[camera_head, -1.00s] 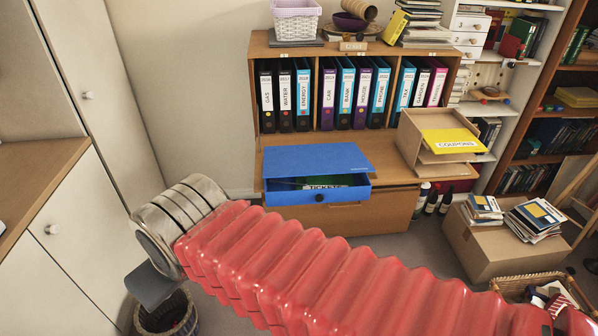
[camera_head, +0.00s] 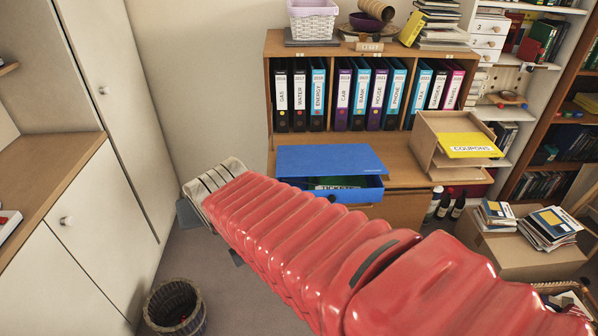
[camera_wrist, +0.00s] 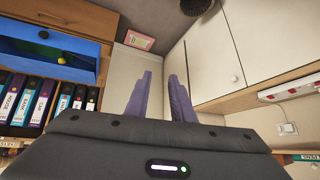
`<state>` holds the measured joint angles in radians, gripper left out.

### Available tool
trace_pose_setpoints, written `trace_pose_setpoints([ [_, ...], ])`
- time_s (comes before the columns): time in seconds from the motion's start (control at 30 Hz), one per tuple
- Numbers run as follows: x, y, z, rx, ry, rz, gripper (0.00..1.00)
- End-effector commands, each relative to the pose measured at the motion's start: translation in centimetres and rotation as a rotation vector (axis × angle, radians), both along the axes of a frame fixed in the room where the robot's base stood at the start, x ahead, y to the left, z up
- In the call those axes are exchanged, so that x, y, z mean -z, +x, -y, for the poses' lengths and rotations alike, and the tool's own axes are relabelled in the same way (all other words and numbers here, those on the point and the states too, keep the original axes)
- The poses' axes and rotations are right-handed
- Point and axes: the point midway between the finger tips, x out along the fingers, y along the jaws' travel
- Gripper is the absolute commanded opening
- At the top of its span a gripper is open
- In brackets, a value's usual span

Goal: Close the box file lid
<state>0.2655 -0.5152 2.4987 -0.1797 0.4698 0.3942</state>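The blue box file (camera_head: 330,162) lies on the wooden bureau top in the head view. Its lid is raised a little, with a dark gap at the front. A green item marked TICKETS (camera_head: 338,184) shows inside. In the wrist view the box file (camera_wrist: 55,40) appears at the upper left, turned over by the camera's angle. My gripper (camera_wrist: 160,76) shows two purple-grey fingers, apart and with nothing between them. They are clear of the box file. In the head view, my red arm hides most of the fingers and part of the bureau front.
Upright binders (camera_head: 345,95) stand in a shelf behind the box file. A wooden tray with yellow COUPONS (camera_head: 470,145) is to its right. A wicker basket (camera_head: 175,306) stands on the floor at lower left. White cupboards (camera_head: 105,210) line the left; floor lies between.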

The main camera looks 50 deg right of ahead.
Motion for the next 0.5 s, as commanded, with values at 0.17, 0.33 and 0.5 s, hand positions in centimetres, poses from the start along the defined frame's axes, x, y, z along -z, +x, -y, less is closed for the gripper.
trace_pose_setpoints([
  [0.17, 1.5, 2.4, 6.9, 0.211, 0.039, 0.125, 0.22],
  [0.33, 3.0, 3.6, 12.8, 0.371, 0.099, 0.261, 0.22],
  [0.5, 4.8, 3.8, 18.1, 0.505, 0.19, 0.401, 0.22],
])
